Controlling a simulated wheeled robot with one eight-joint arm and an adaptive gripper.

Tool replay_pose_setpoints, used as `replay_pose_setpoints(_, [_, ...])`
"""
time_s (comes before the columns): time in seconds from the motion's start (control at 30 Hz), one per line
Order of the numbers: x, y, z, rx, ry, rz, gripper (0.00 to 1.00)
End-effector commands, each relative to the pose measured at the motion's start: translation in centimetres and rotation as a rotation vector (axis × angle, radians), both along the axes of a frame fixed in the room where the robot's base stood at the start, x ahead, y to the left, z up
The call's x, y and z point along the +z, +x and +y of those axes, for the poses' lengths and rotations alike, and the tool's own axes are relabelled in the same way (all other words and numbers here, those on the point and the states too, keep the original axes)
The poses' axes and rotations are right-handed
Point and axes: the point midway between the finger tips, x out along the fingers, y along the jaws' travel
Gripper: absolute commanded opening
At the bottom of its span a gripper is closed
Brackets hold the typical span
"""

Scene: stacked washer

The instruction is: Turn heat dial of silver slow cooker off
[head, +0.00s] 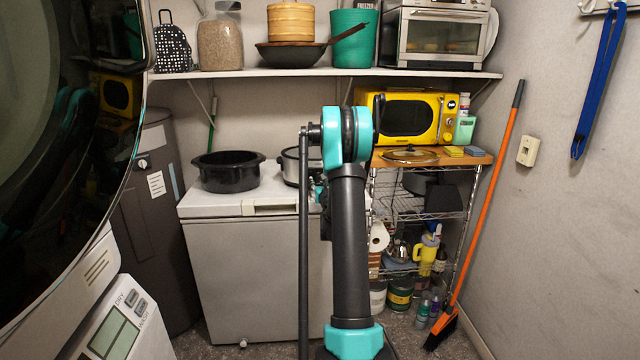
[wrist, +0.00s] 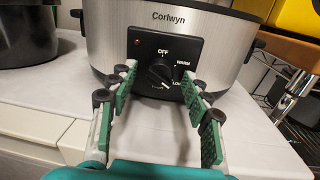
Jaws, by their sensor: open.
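The silver slow cooker (wrist: 195,30) stands on the white freezer top, its front facing me in the wrist view. Its black panel carries a round black heat dial (wrist: 160,73) with OFF above and WARM and LOW to the right. The dial's pale mark points to the lower right, away from OFF. My gripper (wrist: 158,76) is open, with one green-padded finger on each side of the dial. I cannot tell whether either finger touches it. In the head view the slow cooker (head: 290,166) is mostly hidden behind my arm.
A black pot (head: 229,174) stands left of the cooker on the white chest freezer (head: 250,270). A wire rack (head: 420,205) with a wooden top and a yellow microwave (head: 415,117) stands to the right. A loaded shelf (head: 330,73) runs above.

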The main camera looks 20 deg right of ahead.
Motion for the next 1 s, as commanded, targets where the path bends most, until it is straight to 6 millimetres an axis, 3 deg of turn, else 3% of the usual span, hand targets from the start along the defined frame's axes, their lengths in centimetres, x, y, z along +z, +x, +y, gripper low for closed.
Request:
replay_pose_setpoints(0.13, [0.0, -0.02, 0.01, 0.0, 0.0, 0.0, 0.46])
replay_pose_setpoints(0.5, [-0.01, -0.04, -0.01, 0.0, 0.0, 0.0, 0.01])
replay_pose_setpoints(1.0, [0.04, -0.06, -0.05, -0.001, -0.134, 0.039, 0.0])
